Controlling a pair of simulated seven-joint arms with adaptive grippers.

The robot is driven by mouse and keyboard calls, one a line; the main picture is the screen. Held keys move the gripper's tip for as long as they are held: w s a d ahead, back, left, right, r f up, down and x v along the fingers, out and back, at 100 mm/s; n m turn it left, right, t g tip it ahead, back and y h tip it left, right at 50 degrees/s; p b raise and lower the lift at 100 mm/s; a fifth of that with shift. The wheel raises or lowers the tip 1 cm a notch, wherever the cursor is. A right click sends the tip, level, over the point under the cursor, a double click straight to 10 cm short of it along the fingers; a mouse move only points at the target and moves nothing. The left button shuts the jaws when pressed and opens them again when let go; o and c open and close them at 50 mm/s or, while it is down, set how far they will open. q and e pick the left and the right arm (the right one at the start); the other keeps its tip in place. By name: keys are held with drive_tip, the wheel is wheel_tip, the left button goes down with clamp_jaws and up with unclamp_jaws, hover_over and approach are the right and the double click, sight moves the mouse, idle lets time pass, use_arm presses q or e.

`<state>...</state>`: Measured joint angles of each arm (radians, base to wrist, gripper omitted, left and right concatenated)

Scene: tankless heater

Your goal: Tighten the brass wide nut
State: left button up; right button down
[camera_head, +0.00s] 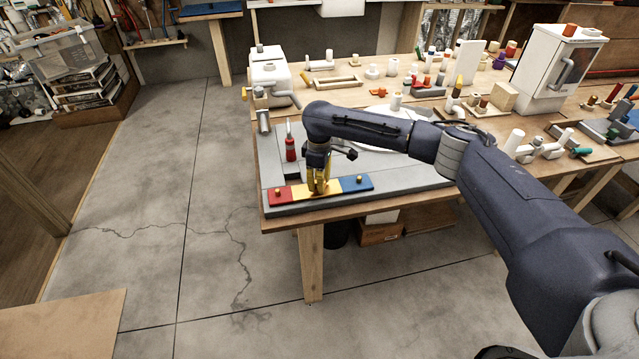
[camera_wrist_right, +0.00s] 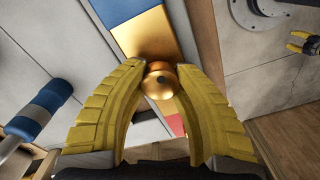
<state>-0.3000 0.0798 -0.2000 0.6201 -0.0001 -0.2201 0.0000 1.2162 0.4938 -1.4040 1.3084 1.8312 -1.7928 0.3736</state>
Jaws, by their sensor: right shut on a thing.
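A flat strip with a red section (camera_head: 279,196), a yellow middle section (camera_head: 335,187) and a blue section (camera_head: 351,183) lies at the front edge of the grey work board. My right gripper (camera_head: 319,189), with yellow fingers, points down at the yellow section. In the right wrist view its fingers are shut on a round brass nut (camera_wrist_right: 160,80), at the yellow section. Small brass pieces also stand on the red section (camera_head: 278,191) and the blue section (camera_head: 361,178). I cannot tell by shape which is the wide one. My left gripper is not in view.
A red-handled tool (camera_head: 290,146) stands upright behind the strip. A white unit (camera_head: 268,66) with grey fittings (camera_head: 268,98) is at the table's back left. Many small parts and a white cabinet (camera_head: 555,72) fill the back and right. Floor left of the table is clear.

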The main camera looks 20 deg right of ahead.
drive_tip(key=m, duration=0.3)
drive_tip(key=shift+w, duration=0.1)
drive_tip(key=shift+m, duration=0.3)
drive_tip(key=m, duration=0.8)
drive_tip(key=shift+m, duration=0.3)
drive_tip(key=c, duration=1.3)
unclamp_jaws()
drive_tip(key=shift+f, duration=0.1)
drive_tip(key=shift+o, duration=0.2)
drive_tip(key=shift+r, duration=0.2)
